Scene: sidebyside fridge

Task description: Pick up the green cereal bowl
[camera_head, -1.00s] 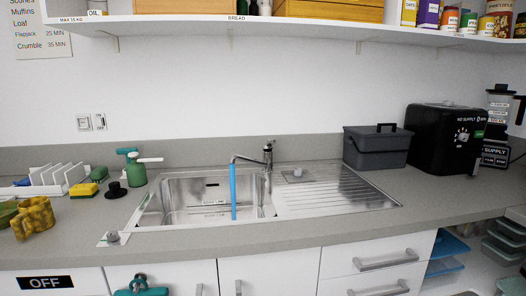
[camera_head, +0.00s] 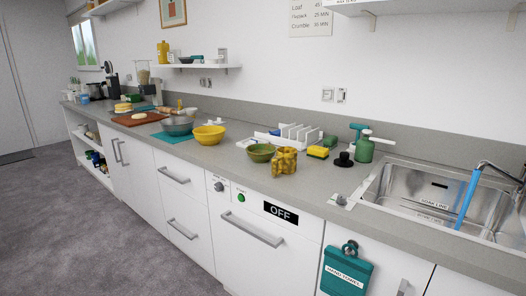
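The green cereal bowl (camera_head: 261,153) sits upright on the grey counter, near its front edge, at the middle of the head view. A yellow patterned mug (camera_head: 285,161) stands close at its right, and the two overlap in the picture. A larger yellow bowl (camera_head: 208,134) stands to its left. The inside of the green bowl looks empty. My gripper is not in view.
A white dish rack (camera_head: 290,135) stands behind the green bowl. A sponge (camera_head: 318,152), a green spray bottle (camera_head: 364,148) and the sink (camera_head: 420,190) lie to the right. A metal bowl (camera_head: 177,126) is farther left. The floor (camera_head: 120,230) in front is clear.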

